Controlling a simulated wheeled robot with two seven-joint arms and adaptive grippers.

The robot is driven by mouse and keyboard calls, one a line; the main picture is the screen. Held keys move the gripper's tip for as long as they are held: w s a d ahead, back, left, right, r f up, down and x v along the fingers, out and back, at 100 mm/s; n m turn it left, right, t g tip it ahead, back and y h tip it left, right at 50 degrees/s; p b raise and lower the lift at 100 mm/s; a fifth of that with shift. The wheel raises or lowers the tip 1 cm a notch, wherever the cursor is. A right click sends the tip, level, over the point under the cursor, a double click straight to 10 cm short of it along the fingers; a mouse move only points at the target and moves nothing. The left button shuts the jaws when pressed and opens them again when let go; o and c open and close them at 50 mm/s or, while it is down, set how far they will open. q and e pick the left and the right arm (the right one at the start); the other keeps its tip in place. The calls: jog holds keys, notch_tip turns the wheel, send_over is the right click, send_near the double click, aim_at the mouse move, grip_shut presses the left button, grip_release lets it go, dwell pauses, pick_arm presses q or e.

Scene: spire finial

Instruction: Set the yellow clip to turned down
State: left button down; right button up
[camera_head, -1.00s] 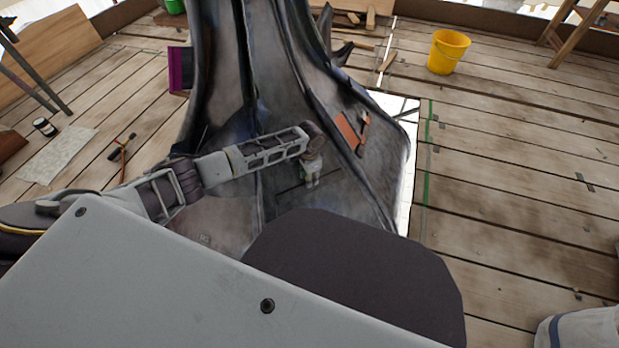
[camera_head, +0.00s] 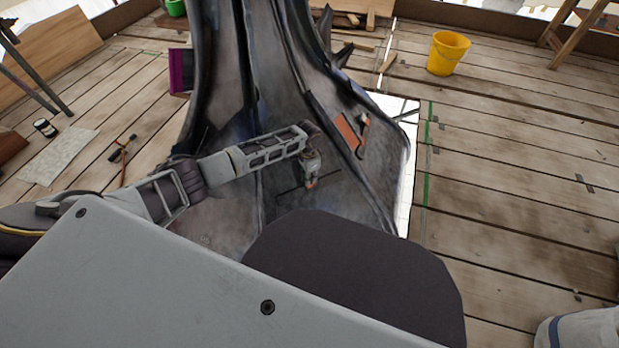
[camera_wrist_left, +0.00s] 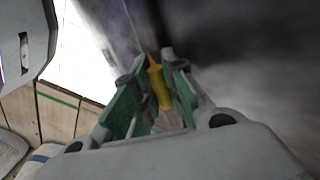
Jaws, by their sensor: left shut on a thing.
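The yellow clip (camera_wrist_left: 158,86) shows in the left wrist view as a short yellow bar with an orange tip at its far end. My left gripper (camera_wrist_left: 152,78) is shut on it, with a green-padded finger on each side. In the head view my left gripper (camera_head: 311,182) points down against the lower face of the dark spire (camera_head: 345,205). A small reddish spot shows at its fingertips there. The clip's mount and its exact angle are hidden by the fingers. My right gripper is not in view.
An orange-brown plate (camera_head: 347,132) sits on the spire's right face, beside a raised ridge. A yellow bucket (camera_head: 447,53) stands on the plank floor at the back right. A hand tool (camera_head: 122,150) lies at left. The planks at right are mostly clear.

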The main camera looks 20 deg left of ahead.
pick_arm(q)
jog(key=shift+w+a+f+g+h, duration=0.15)
jog(key=shift+w+a+g+h, duration=0.15)
jog(key=shift+g+h, duration=0.3)
jog(key=shift+w+a+f+g+h+b, duration=0.25)
jog(key=shift+g+h+b, duration=0.15)
jog(key=shift+h+b, duration=0.3)
jog(key=shift+w+a+f+g+h+b, duration=0.25)
jog(key=shift+g+h+b, duration=0.3)
jog(key=shift+b, duration=0.95)
jog(key=shift+r+b, duration=0.1)
jog(key=shift+b, duration=0.2)
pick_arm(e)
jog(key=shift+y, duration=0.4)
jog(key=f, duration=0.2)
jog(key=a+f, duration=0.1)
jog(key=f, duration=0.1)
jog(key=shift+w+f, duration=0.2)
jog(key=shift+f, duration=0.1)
pick_arm(q)
jog(key=c, duration=1.5)
grip_release()
jog(key=shift+s, duration=0.1)
jog(key=shift+o, duration=0.2)
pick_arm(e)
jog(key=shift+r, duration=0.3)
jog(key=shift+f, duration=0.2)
